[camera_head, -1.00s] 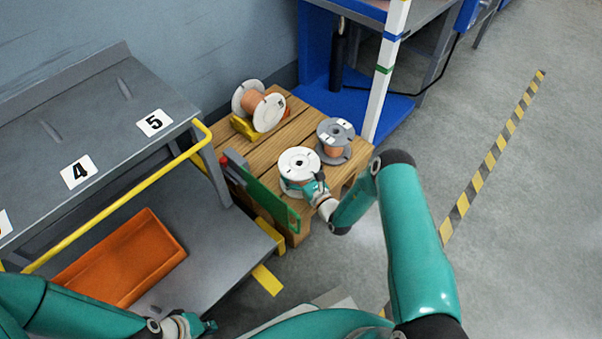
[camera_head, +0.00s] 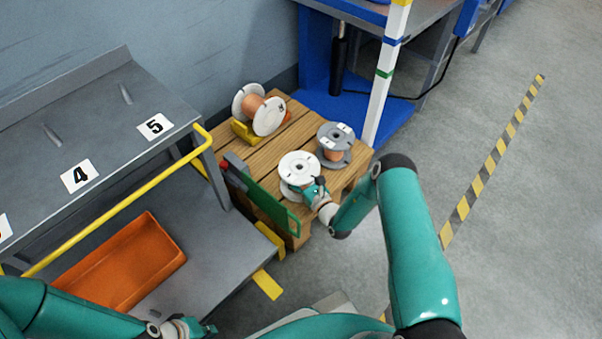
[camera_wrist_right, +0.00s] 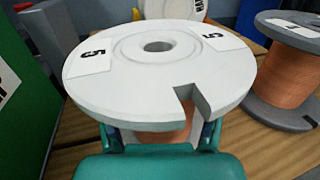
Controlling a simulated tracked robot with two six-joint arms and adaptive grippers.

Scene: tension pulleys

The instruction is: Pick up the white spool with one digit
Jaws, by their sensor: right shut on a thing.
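The white spool with one digit, a 5 on each of its two labels, stands upright on the wooden pallet in the head view (camera_head: 297,163). Its white notched top flange and copper winding also show in the right wrist view (camera_wrist_right: 130,50). My right gripper (camera_head: 314,190) reaches it from the front right. In the right wrist view its fingers (camera_wrist_right: 160,138) are below the flange, on both sides of the winding, shut on the spool. The flange hides the fingertips. My left gripper (camera_head: 207,330) is low at the bottom edge, away from the pallet; its jaws are unclear.
A grey spool (camera_head: 335,143) stands close behind right of the white one. Another white spool (camera_head: 270,115) lies on its side in a yellow holder at the pallet's (camera_head: 284,141) back. A green panel (camera_head: 262,205) edges the pallet's left front; a blue-and-white post (camera_head: 386,75) stands behind right.

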